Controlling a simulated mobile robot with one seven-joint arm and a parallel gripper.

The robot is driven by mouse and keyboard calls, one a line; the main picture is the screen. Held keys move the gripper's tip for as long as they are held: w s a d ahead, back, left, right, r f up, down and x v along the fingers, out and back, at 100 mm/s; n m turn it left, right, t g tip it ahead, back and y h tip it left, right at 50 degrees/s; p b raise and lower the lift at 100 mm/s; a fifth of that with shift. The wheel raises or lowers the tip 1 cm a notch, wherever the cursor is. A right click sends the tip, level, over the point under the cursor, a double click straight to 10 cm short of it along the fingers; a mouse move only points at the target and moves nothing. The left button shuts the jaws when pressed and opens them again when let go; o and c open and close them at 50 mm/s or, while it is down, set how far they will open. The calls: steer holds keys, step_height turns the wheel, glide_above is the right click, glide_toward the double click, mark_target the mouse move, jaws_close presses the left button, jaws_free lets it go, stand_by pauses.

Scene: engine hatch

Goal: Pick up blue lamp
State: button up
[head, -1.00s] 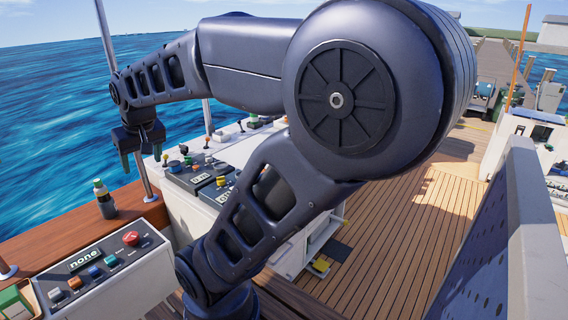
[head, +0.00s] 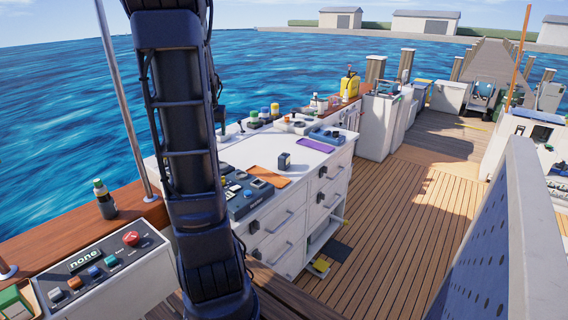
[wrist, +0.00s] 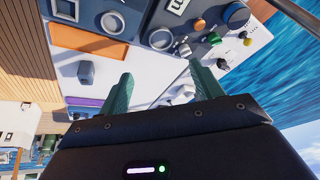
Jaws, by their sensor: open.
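I cannot pick out a blue lamp for certain. A small dark blue-grey block-like object (head: 284,160) stands on the white counter (head: 262,147) in the head view. It also shows in the wrist view (wrist: 86,72), to the left of my gripper (wrist: 160,84). My gripper's two green fingers are wide apart with nothing between them, above the counter. In the head view my arm's dark upright links cover part of the scene, and my gripper is not visible there.
An orange mat (head: 269,176) and a purple mat (head: 316,145) lie on the counter. A control panel (head: 240,194) with knobs sits at its near end. A dark bottle (head: 104,199) stands on the wooden rail. The deck (head: 385,235) at right is open.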

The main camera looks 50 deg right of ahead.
steer(key=s+d+f+m+g, duration=0.15)
steer(key=d+f, duration=0.25)
steer(key=d, duration=0.4)
steer(key=s+d+f+m, duration=0.2)
steer(key=d+f, duration=0.1)
steer(key=d, duration=0.5)
steer(key=m+h, duration=0.2)
glide_above(285, 160)
steer(key=w, duration=0.3)
step_height(285, 160, down, 8)
steer(key=shift+g, duration=0.45)
steer(key=shift+s+a+x, duration=0.1)
steer(key=shift+s+x, duration=0.05)
steer(key=shift+x, duration=1.55)
steer(key=shift+s+a+x, duration=0.1)
steer(key=shift+s+x, duration=0.05)
steer(key=shift+x, duration=1.55)
steer(key=shift+s+a+x, duration=0.1)
steer(key=shift+s+x, duration=0.05)
steer(key=shift+x, duration=1.55)
steer(key=shift+f, duration=0.1)
steer(key=c, duration=1.2)
